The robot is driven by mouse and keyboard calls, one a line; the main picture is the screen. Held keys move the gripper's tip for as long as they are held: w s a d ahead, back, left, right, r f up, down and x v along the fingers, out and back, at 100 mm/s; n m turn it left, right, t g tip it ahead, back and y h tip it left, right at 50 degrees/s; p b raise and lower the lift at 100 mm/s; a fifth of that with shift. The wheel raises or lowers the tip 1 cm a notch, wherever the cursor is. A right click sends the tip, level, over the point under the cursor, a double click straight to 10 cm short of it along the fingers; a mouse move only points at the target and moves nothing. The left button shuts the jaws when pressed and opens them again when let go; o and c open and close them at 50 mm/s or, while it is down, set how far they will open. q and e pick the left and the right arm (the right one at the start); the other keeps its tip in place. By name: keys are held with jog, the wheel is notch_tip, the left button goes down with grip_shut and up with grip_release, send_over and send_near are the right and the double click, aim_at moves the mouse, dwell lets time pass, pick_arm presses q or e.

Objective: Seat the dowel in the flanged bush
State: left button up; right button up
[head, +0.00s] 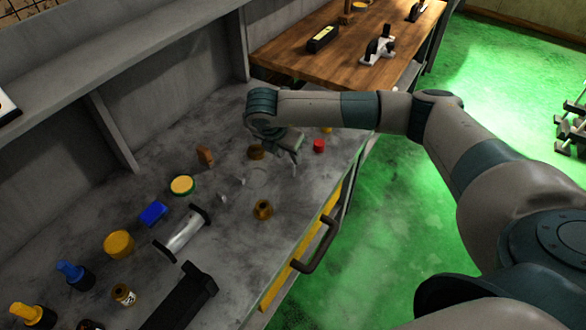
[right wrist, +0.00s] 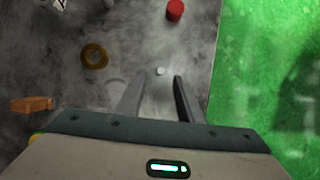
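My right gripper (head: 293,158) hangs low over the grey bench, fingers pointing down. A small pale round spot (right wrist: 160,71), perhaps the dowel seen end-on, shows between and just beyond the fingertips. I cannot pick out the dowel in the head view, where the gripper may hide it. A brass-brown piece with a hole and wider rim, likely the flanged bush (head: 263,209), stands near the bench's front edge, left of and nearer than the gripper. My left gripper is not in view.
A brown ring (head: 256,152) lies left of the gripper; it also shows in the right wrist view (right wrist: 95,56). A red cylinder (head: 318,145) stands right. A brown block (head: 205,156), green-yellow disc (head: 182,185) and blue block (head: 153,213) lie left.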

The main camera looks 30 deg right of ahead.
aim_at(292, 162)
jog(key=b+x, duration=0.1)
jog(key=x, duration=0.4)
jog(key=shift+b, duration=0.35)
grip_shut()
